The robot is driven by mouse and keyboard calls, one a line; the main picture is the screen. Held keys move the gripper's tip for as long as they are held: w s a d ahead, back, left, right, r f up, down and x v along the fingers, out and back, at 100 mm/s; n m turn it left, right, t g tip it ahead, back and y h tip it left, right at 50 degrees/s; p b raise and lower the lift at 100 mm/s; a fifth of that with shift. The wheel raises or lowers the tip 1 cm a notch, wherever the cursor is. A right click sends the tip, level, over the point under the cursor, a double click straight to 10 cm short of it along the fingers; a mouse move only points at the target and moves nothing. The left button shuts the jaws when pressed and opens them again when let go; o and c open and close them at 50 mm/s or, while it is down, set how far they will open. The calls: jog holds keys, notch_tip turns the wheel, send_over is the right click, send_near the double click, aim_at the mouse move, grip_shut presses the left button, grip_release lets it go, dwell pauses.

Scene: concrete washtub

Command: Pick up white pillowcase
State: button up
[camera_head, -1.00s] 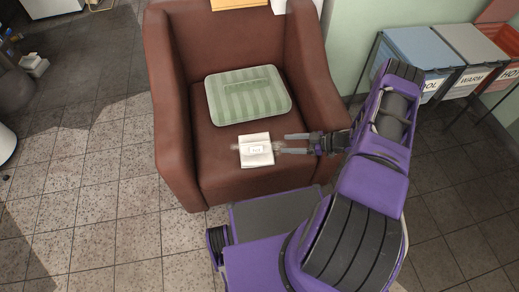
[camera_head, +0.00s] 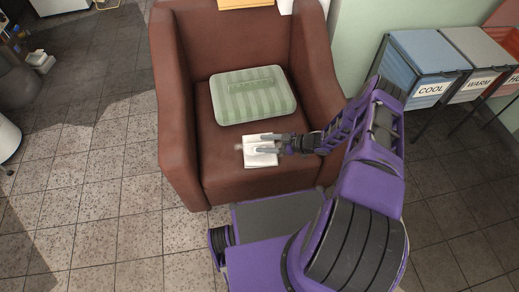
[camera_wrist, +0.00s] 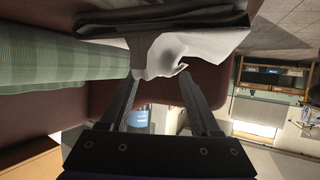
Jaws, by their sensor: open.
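The white pillowcase (camera_head: 262,161) is a small folded cloth lying on the front of the brown armchair's seat (camera_head: 225,172). My gripper (camera_head: 263,144) reaches in from the right, its two fingers apart over the cloth. In the wrist view, white fabric (camera_wrist: 160,55) shows between and beyond the fingertips (camera_wrist: 160,78), with a loose fold hanging between them. The fingers partly hide the pillowcase in the head view. I cannot tell whether they touch it.
A green striped cushion (camera_head: 253,98) lies just behind the pillowcase on the seat. The armrests rise at both sides. Bins labelled COOL (camera_head: 429,89) and WARM (camera_head: 480,81) stand at the right. Tiled floor at the left is open.

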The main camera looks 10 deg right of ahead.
grip_shut()
dwell(0.3)
jog(key=shift+s+f, duration=0.1)
jog(key=shift+f, duration=0.05)
dwell(1.0)
